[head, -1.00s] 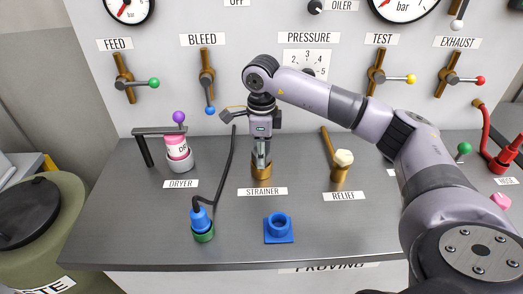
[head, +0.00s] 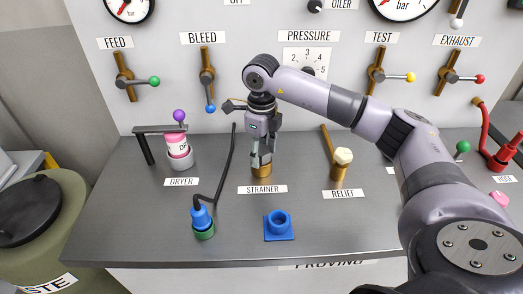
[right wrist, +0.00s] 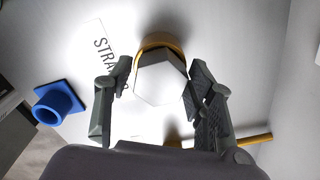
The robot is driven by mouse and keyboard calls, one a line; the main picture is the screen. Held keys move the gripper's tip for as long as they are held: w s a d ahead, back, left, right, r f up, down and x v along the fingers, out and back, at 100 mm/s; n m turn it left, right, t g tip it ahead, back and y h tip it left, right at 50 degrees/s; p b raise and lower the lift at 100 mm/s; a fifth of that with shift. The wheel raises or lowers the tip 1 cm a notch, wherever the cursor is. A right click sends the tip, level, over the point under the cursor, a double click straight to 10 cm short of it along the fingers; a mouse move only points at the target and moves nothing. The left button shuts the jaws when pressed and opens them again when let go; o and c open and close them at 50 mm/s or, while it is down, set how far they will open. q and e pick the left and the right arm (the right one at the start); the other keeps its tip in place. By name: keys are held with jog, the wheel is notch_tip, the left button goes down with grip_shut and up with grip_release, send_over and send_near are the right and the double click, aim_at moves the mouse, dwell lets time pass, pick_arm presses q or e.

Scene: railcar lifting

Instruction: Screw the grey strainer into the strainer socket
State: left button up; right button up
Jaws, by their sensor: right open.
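The grey strainer (right wrist: 160,82) shows a pale hexagonal head in the right wrist view. It sits in the round brass strainer socket (head: 261,172), whose rim (right wrist: 154,42) shows beyond the head. How deep it is threaded I cannot tell. My right gripper (head: 261,160) points down over the socket behind the STRAINER label. In the right wrist view its fingers (right wrist: 159,84) are open, one on each side of the hexagonal head, with a gap visible at least on the left. In the head view the fingers hide most of the strainer. My left gripper is not in view.
A blue square-based holder (head: 279,226) stands empty at the front. The blue plug with its cable (head: 201,217) is at front left, the pink dryer cartridge (head: 177,146) behind it. The relief fitting (head: 341,165) stands to the right. The valve panel rises behind.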

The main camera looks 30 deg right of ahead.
jog(key=shift+f+n+b, duration=0.1)
jog(key=shift+n+b, duration=0.3)
jog(key=shift+n, duration=0.8)
jog(key=n+b, duration=0.1)
jog(key=n, duration=0.8)
jog(key=shift+b, duration=0.4)
jog(key=n, duration=0.3)
jog(key=shift+c, duration=0.5)
